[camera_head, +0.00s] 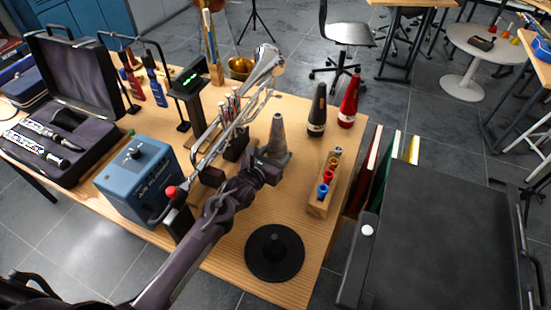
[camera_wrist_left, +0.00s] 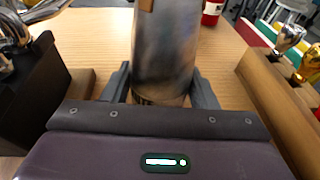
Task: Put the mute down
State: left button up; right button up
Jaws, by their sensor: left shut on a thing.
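The mute (camera_head: 277,134) is a grey, worn-looking metal cone, narrow end up. It stands upright in my left gripper (camera_head: 268,162), near the middle of the wooden table. In the left wrist view the mute (camera_wrist_left: 165,50) rises between the two dark fingers of the gripper (camera_wrist_left: 161,88), which are shut on its lower part. I cannot tell whether its base touches the table. My right gripper is not in view.
A wooden rack of mouthpieces (camera_head: 322,198) stands right. A black bottle (camera_head: 317,112) and a red bottle (camera_head: 349,100) stand behind. A brass instrument (camera_head: 215,140) and blue box (camera_head: 140,183) are left.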

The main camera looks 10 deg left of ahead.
pick_arm(q)
jog(key=o, duration=1.1)
jog(key=shift+s+a+r+p, duration=0.25)
jog(key=shift+s+p, duration=0.2)
jog(key=shift+p, duration=0.15)
jog(key=p+v, duration=0.7)
jog(key=v, duration=0.3)
jog(key=shift+s+r, duration=0.1)
jog(key=shift+s, duration=0.45)
